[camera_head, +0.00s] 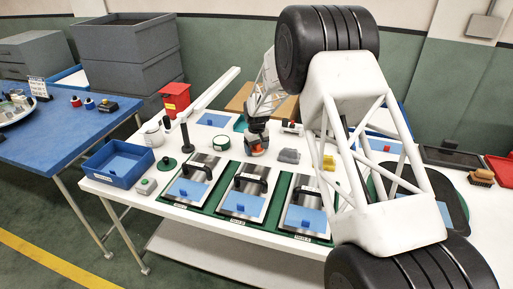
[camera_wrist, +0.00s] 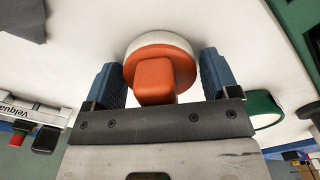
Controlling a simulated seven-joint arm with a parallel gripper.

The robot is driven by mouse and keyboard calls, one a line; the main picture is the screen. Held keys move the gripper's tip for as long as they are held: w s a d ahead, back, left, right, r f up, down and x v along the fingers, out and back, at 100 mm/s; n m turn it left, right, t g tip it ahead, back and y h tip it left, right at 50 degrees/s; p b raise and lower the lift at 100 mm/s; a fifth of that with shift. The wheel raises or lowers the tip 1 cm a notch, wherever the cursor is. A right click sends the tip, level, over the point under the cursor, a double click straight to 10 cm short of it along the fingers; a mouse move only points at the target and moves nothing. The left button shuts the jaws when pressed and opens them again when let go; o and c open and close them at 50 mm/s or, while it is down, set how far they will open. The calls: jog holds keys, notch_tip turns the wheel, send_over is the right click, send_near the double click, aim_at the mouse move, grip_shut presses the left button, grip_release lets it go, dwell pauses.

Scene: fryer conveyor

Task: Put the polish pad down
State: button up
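The polish pad is a round orange piece with a block-like handle and a white pad face; it fills the middle of the wrist view (camera_wrist: 160,72). In the head view its orange part (camera_head: 258,150) shows under my gripper (camera_head: 257,138), close to the white table. In the wrist view my gripper (camera_wrist: 162,80) has its two blue fingers on either side of the orange body. Whether the white face touches the table is hard to tell.
On the white table (camera_head: 200,218), several metal plates with black handles (camera_head: 245,196) lie in front in green frames. A green-and-white roll (camera_head: 221,143) is to the left, grey and yellow blocks (camera_head: 289,156) to the right. A blue bin (camera_head: 118,170) stands at the left edge.

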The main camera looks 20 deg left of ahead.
jog(key=shift+o, duration=1.1)
jog(key=shift+r, duration=0.1)
notch_tip(320, 180, up, 12)
jog(key=shift+r, duration=0.1)
jog(key=shift+d, duration=0.1)
dwell(0.6)
